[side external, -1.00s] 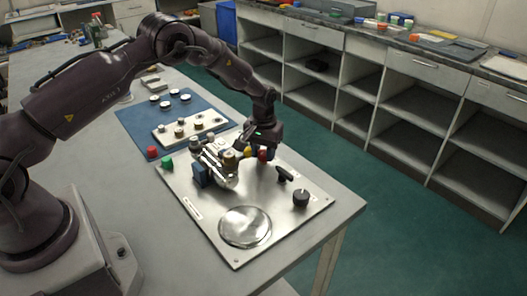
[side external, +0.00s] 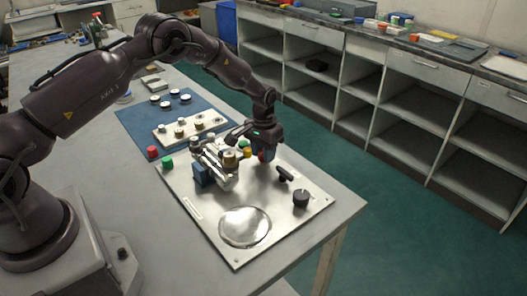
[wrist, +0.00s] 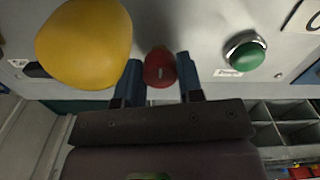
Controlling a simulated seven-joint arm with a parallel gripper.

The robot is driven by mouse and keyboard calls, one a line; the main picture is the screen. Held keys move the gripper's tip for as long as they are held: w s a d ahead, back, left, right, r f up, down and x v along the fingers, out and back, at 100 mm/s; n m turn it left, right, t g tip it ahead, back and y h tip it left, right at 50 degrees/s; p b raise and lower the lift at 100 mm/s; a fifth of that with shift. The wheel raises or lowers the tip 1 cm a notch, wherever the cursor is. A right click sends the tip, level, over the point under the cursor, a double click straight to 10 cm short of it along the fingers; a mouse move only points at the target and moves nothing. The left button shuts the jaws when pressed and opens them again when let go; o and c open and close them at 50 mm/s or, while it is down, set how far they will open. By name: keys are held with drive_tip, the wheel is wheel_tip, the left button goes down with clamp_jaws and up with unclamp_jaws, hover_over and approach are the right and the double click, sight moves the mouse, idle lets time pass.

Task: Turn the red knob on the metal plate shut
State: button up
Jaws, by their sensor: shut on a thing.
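The red knob (wrist: 160,66) is on the metal plate (side external: 290,222), between my gripper's two blue fingers in the wrist view. My gripper (wrist: 159,77) is shut on it, with one finger on each side. In the side view my gripper (side external: 262,155) reaches down at the plate's far edge, and the red knob (side external: 262,156) is mostly hidden by the fingers. How far the knob is turned cannot be told.
A yellow knob (wrist: 84,43) is close to the left of my fingers, and a green knob (wrist: 246,54) is to the right. Silver valve fittings (side external: 215,160), a black lever (side external: 284,174) and a black knob (side external: 301,198) stand on the plate.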

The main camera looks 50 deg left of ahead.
drive_tip(key=shift+r, duration=0.1)
drive_tip(key=o, duration=0.9)
wheel_tip(320, 180, up, 13)
drive_tip(key=shift+f, duration=0.1)
drive_tip(key=s+d+r+t, duration=0.1)
drive_tip(key=s+d+r, duration=0.1)
drive_tip(key=s+r, duration=0.4)
drive_tip(key=s+d+r+m+t, duration=0.1)
drive_tip(key=s+r, duration=0.5)
drive_tip(key=s, duration=0.9)
drive_tip(key=s+d+r+m+t, duration=0.1)
drive_tip(key=s+d+r+t, duration=0.2)
drive_tip(key=s+r, duration=0.3)
drive_tip(key=shift+s+d+r, duration=0.1)
drive_tip(key=shift+s+d, duration=0.15)
drive_tip(key=shift+s, duration=0.55)
drive_tip(key=shift+s+d+r, duration=0.15)
drive_tip(key=shift+s+d, duration=0.05)
drive_tip(key=shift+s, duration=0.55)
drive_tip(key=shift+s+d+r, duration=0.1)
drive_tip(key=shift+s+d, duration=0.15)
drive_tip(key=shift+s, duration=0.55)
